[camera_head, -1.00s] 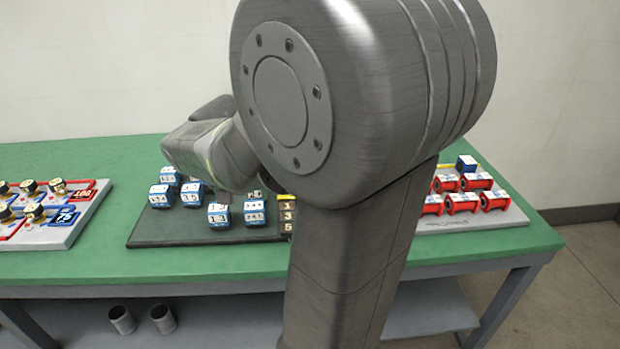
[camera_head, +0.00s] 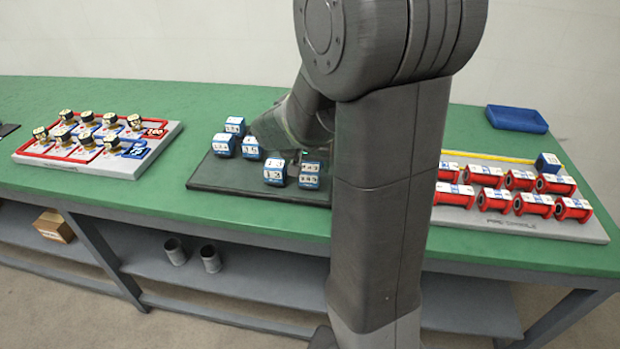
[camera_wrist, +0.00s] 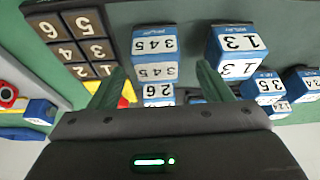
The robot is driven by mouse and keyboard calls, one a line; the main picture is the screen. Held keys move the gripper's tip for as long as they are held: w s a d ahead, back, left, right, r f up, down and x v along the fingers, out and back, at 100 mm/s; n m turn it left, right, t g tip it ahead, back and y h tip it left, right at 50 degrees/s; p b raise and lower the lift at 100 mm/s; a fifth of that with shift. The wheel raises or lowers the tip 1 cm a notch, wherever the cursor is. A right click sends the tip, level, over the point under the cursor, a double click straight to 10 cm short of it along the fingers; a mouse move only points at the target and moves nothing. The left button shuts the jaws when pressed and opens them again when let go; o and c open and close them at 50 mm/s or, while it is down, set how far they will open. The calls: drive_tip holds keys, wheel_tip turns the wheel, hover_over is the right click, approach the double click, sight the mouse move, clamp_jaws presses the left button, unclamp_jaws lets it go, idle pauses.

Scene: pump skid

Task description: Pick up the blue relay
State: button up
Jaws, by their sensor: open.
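Several blue-and-white numbered blocks, which look like the relays, stand on a dark board (camera_head: 225,178) in the middle of the bench. One block (camera_head: 275,171) is at the board's front and another (camera_head: 310,175) is just right of it. In the wrist view, a block marked 345 (camera_wrist: 155,45) lies ahead between the fingers and one marked 13 (camera_wrist: 236,50) is right of it. My gripper (camera_wrist: 161,70) is open, with nothing seen held. In the head view my arm hides the gripper and the board's right part. Which block is the task's relay I cannot tell.
A grey tray (camera_head: 480,225) of red spools with one blue block (camera_head: 548,163) is at right. An empty-looking blue bin (camera_head: 516,119) is behind it. A tray of black-and-gold parts (camera_head: 125,170) is at left.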

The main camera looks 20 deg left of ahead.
sight(310, 167)
drive_tip(key=x, duration=0.4)
drive_tip(key=shift+w+d+f, duration=0.1)
drive_tip(key=shift+f, duration=0.05)
drive_tip(key=c, duration=1.1)
drive_tip(key=shift+c, duration=0.2)
